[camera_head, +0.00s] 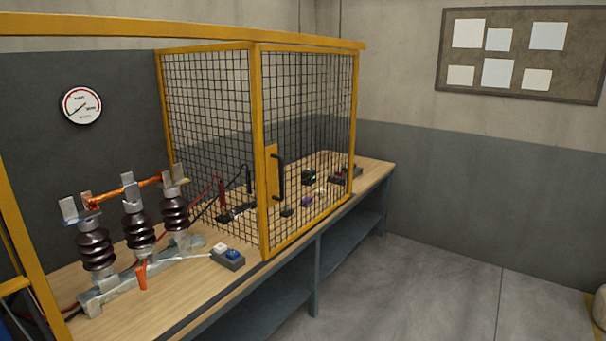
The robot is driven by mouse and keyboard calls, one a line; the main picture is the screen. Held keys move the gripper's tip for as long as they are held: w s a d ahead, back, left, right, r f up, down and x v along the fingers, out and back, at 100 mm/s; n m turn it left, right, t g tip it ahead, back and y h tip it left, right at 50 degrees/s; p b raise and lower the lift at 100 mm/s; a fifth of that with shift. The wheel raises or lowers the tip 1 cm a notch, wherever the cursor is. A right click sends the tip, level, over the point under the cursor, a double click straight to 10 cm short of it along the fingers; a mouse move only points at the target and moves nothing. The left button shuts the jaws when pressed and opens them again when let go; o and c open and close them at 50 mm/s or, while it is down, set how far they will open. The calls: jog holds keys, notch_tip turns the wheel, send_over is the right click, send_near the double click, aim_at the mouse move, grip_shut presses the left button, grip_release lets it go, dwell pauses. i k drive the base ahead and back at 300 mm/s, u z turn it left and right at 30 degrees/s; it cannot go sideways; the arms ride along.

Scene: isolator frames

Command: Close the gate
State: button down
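A yellow-framed black mesh gate (308,130) stands at the front edge of the workbench, right of the middle of the view. A black upright handle (278,176) sits on a yellow plate near its left edge. The gate covers the right part of the bench front. The left part of the front, before the isolator, is open, between the gate and a yellow post (22,240). A yellow top rail (190,32) runs across both parts. My gripper is not in view.
The three-pole isolator (138,225) with dark ribbed insulators stands on the wooden bench (180,292) at left. A small switch box (228,257) lies near the bench's front edge. A mesh side panel (208,115) runs back to the wall.

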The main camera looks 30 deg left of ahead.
aim_at(271, 155)
jog(key=u, duration=0.2)
jog(key=i, duration=1.75)
jog(key=u, duration=0.75)
jog(key=i, duration=0.9)
jog(key=u, duration=1.65)
jog(key=i, duration=0.75)
jog(key=u, duration=0.7)
